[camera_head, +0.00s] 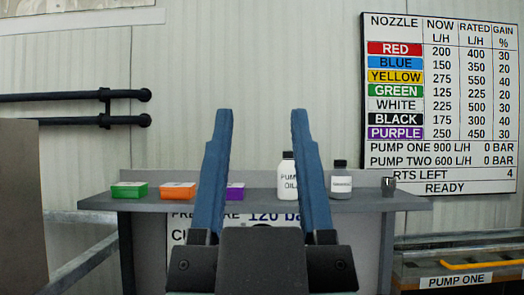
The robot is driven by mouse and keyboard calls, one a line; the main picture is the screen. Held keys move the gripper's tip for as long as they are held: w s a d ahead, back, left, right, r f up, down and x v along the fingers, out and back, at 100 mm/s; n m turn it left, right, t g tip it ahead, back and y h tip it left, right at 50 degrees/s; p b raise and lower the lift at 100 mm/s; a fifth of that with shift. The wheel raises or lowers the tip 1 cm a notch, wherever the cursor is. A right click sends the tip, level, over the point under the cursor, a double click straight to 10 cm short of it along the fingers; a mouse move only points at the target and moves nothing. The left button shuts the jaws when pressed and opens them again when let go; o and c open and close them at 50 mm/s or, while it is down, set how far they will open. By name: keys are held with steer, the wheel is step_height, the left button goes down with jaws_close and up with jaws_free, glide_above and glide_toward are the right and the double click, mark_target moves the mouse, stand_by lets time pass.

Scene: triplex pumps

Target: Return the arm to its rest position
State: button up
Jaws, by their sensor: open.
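My gripper (262,118) is in the middle of the head view, pointing up and away, with its two blue fingers wide apart. Nothing is between the fingertips except the wall behind. The fingers stand in front of a grey shelf (400,203) and hide parts of it. The rest of my arm is not visible beyond the dark gripper body.
On the shelf are a green box (129,190), an orange box (178,191), a partly hidden purple box (235,192), a white pump oil bottle (288,178), a grey bottle (341,182) and a small dark item (388,187). A nozzle board (440,105) hangs right. Rails (80,265) stand left.

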steer(key=shift+r, duration=0.15)
step_height(320, 180, up, 17)
steer(key=p, duration=1.7)
steer(key=shift+f, duration=0.2)
